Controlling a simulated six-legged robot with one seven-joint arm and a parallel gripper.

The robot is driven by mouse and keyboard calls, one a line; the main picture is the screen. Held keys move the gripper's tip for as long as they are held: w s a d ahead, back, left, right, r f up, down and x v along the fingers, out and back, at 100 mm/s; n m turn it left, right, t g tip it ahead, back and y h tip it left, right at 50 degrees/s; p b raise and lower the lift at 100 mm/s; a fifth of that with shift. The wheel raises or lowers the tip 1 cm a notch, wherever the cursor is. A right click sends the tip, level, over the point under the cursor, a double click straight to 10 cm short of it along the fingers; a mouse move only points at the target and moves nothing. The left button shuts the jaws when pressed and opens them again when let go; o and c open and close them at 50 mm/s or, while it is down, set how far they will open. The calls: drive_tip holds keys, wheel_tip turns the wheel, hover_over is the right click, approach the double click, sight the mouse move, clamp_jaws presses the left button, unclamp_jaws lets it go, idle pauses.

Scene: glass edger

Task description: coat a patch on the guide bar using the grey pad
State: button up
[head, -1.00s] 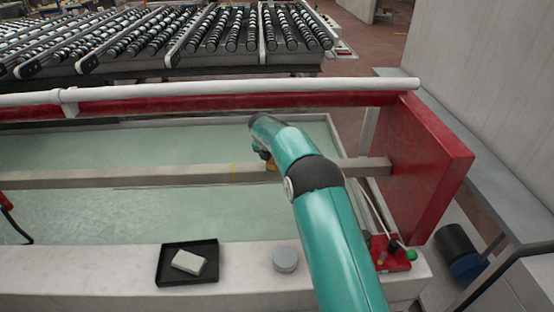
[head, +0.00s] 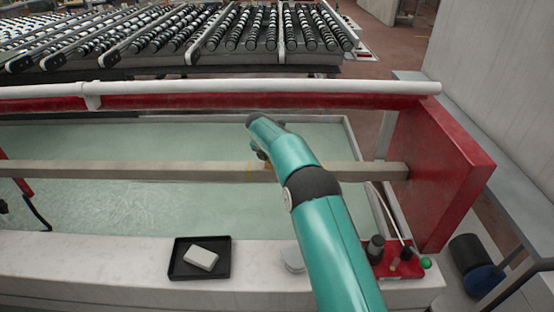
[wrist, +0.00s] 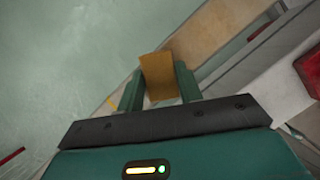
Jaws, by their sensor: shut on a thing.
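The guide bar (head: 120,172) is a long beige-grey beam across the tank. It also runs diagonally through the wrist view (wrist: 215,35). My gripper (wrist: 158,80) is shut on an ochre-brown pad (wrist: 160,75), held over the bar; contact cannot be told. In the head view my arm mostly hides the gripper, and a bit of the pad (head: 268,166) shows beside the bar. A small yellow mark (wrist: 112,103) lies on the bar, left of the pad. A pale grey block (head: 201,258), possibly the grey pad, lies in a black tray (head: 178,273) on the front ledge.
Pale green water (head: 110,215) fills the tank around the bar. A red end plate (head: 440,170) stands at the right. A round grey tin (head: 291,259) and a red holder (head: 405,268) with small items sit on the ledge. A white pipe (head: 250,88) crosses behind.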

sight(256, 164)
drive_tip(key=shift+a, duration=3.5)
drive_tip(key=shift+d, duration=2.3)
drive_tip(key=shift+d+f, duration=0.1)
drive_tip(key=shift+d, duration=1.25)
drive_tip(key=shift+d, duration=6.95)
drive_tip(key=shift+d+r, duration=0.2)
drive_tip(key=shift+d, duration=1.5)
